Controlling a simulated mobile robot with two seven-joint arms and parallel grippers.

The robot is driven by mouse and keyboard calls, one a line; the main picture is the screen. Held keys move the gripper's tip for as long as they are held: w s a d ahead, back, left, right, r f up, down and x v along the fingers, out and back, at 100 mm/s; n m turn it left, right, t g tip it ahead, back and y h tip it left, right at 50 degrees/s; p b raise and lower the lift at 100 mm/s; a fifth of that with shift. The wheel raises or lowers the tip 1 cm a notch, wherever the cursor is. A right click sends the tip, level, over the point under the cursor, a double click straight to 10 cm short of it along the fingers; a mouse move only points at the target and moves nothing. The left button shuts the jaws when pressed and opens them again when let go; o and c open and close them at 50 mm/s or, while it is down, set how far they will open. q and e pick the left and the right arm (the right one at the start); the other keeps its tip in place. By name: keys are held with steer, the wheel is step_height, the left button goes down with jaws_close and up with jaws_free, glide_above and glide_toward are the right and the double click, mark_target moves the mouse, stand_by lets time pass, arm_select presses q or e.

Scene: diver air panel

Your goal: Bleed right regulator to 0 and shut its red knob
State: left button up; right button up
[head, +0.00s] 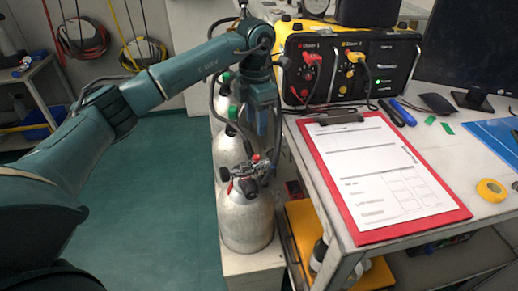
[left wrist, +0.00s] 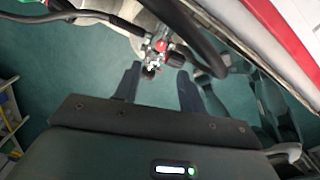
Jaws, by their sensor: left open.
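The front grey cylinder (head: 247,220) stands at the left side of the table. On its top is a metal regulator (head: 246,170) with dark knobs and a small red part (head: 256,158). In the left wrist view the regulator (left wrist: 158,50) shows at top centre, with a red part (left wrist: 169,46) and black knobs. My left gripper (head: 264,143) points down just above and behind this regulator. In the wrist view its fingers (left wrist: 158,85) are apart with nothing between them, and the regulator lies near their tips. Contact cannot be told. No gauge reading is legible. My right gripper is not in view.
More cylinders with green knobs (head: 232,113) stand behind. A dark hose (head: 284,125) runs close beside the gripper. The table holds a red clipboard (head: 462,214), yellow tape (head: 491,190) and the yellow-black diver panel (head: 350,62). The green floor at left is mostly clear.

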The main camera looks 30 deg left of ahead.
mark_target(257, 156)
arm_select(q)
step_height(257, 156, down, 11)
steer(key=shift+r+b, duration=0.1)
steer(key=shift+b, duration=0.25)
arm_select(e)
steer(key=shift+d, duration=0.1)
arm_select(q)
steer(key=shift+c, duration=0.5)
jaws_close()
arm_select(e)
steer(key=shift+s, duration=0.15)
